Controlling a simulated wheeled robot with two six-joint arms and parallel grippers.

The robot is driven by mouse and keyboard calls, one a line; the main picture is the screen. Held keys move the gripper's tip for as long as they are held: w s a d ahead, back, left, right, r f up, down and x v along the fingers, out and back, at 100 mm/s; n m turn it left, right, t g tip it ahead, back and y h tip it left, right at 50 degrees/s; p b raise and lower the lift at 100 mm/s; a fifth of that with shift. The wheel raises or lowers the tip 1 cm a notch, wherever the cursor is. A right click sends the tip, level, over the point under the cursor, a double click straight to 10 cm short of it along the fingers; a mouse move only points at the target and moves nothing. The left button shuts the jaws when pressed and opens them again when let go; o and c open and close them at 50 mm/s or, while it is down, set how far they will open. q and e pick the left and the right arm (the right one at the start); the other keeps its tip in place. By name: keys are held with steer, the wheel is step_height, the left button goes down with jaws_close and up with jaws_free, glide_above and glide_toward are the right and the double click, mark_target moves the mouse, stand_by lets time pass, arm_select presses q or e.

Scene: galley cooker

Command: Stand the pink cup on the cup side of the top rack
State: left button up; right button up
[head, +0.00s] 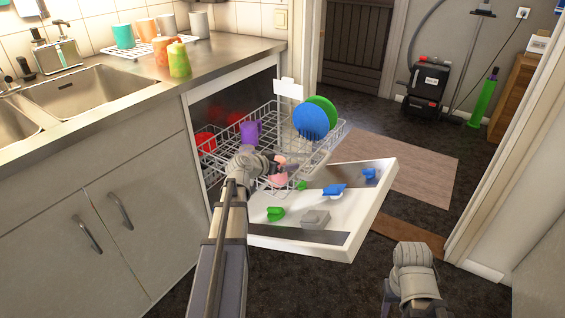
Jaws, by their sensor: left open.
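The pink cup (278,180) is at the front of the pulled-out dishwasher rack (222,167), partly hidden by my left gripper (284,163). That gripper is open, close above and around the cup; whether they touch is unclear. The rack holds red cups (206,142) and a purple cup (250,132) on its left side. A blue plate (310,122) and a green plate (325,108) stand on its right side. My right arm shows at the lower right, but its fingers are not visible.
The open dishwasher door (262,235) lies below, with green, grey and blue items on it. Several cups (179,60) stand on the counter (150,85) by the sink.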

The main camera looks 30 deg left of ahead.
arm_select(q)
steer(key=shift+r, duration=0.1)
steer(key=shift+s+r+p, duration=0.2)
steer(key=shift+s+p, duration=0.05)
steer(key=shift+p, duration=0.05)
steer(key=p+v, duration=0.4)
steer(key=v, duration=0.6)
steer(key=shift+s+r+p, duration=0.1)
steer(key=shift+s+p, duration=0.1)
steer(key=shift+p, duration=0.1)
steer(key=shift+s+a+r, duration=0.1)
steer(key=shift+s+r, duration=0.05)
steer(key=shift+s, duration=0.35)
